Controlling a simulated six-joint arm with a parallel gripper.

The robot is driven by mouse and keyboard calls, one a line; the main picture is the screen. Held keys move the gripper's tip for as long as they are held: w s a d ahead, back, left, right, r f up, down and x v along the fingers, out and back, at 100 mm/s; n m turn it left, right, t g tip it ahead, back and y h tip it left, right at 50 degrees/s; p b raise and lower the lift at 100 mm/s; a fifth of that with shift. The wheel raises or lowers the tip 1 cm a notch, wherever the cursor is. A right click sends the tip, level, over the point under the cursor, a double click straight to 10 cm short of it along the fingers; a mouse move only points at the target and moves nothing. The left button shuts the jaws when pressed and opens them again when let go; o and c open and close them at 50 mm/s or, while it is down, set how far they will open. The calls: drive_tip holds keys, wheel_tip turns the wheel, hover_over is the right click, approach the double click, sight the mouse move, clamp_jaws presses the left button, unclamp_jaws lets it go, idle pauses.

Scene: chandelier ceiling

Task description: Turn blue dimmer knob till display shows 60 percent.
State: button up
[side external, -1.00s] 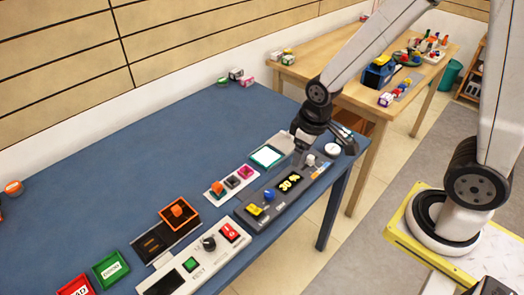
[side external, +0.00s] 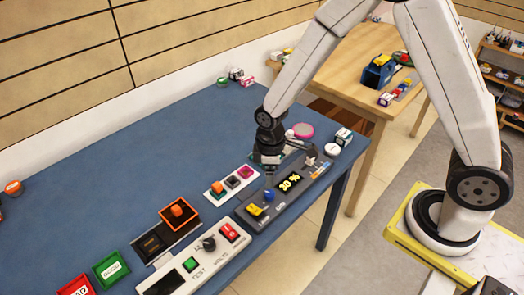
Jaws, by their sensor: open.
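The blue dimmer knob (side external: 269,195) sits on a dark grey panel (side external: 287,211), between a yellow control (side external: 255,210) and the display. The display (side external: 290,182) is black with yellow characters and reads 30 %. My gripper (side external: 269,176) points down just above and behind the blue knob, close to the display's left side. It is open, with nothing seen between its fingers. The fingertips are small and dark here, and I cannot tell whether they touch the knob.
Left of the panel stand a board with orange, dark and pink buttons (side external: 231,182), an orange-framed box (side external: 179,213) and a white test panel (side external: 196,262). A white knob (side external: 311,161) and a round white button (side external: 332,149) lie to the right.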

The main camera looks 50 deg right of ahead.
sight(269, 193)
drive_tip(key=shift+f, duration=3.8)
clamp_jaws()
